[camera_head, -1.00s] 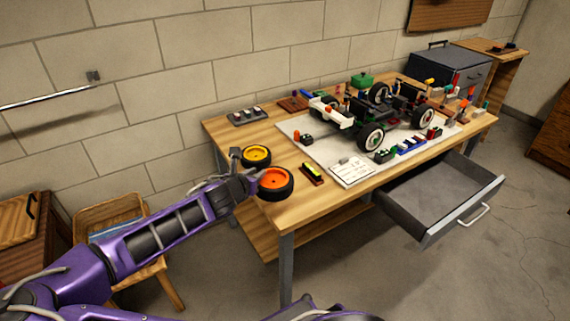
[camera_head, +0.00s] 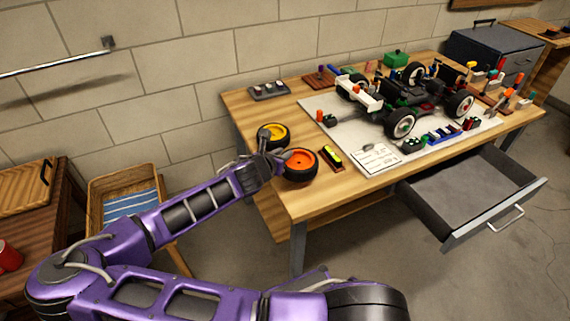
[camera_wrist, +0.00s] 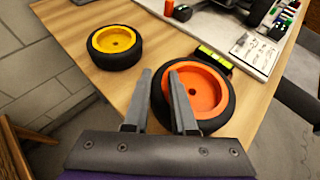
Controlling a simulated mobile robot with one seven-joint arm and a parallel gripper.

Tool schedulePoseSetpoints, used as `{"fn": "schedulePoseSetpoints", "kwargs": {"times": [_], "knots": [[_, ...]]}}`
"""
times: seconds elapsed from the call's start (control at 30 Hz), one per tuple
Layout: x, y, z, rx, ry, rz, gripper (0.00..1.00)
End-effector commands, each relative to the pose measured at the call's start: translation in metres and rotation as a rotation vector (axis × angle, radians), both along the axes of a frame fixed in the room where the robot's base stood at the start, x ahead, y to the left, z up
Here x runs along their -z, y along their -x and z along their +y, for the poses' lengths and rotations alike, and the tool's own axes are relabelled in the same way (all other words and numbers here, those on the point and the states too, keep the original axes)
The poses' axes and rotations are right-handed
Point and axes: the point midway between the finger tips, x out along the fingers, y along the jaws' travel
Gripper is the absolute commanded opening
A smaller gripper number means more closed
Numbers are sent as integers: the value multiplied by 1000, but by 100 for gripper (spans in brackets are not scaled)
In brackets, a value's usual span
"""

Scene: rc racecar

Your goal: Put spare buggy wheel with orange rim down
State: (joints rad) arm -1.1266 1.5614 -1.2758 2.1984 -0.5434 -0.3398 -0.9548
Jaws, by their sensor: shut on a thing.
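The spare buggy wheel with orange rim (camera_head: 300,163) is at the left front corner of the workbench, lying flat with its rim facing up. It also shows in the wrist view (camera_wrist: 207,92). My gripper (camera_wrist: 161,73) is shut on the near left side of this wheel, one finger outside the black tyre and the other inside the rim. In the head view my gripper (camera_head: 274,158) reaches in from the left. The wheel is over the wooden top; I cannot tell whether it touches it.
A yellow-rimmed wheel (camera_head: 273,135) lies just behind. The buggy (camera_head: 405,97) stands on a pale mat (camera_head: 345,140). An open drawer (camera_head: 470,195) juts out at the front right. Bare wood lies in front of the mat.

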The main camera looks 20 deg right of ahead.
Motion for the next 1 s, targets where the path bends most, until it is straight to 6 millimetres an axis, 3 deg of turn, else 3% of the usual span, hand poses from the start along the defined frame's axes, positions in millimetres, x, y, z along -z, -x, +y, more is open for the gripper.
{"fn": "schedulePoseSetpoints", "kwargs": {"times": [0.33,0.53,0.57,0.7,1.0], "knots": [[39,0,0,-1,2,2,0],[41,0,0,0,-3,1,0],[42,0,0,0,-4,2,28],[42,1,0,0,-3,3,53],[40,1,1,0,-1,1,56]]}}
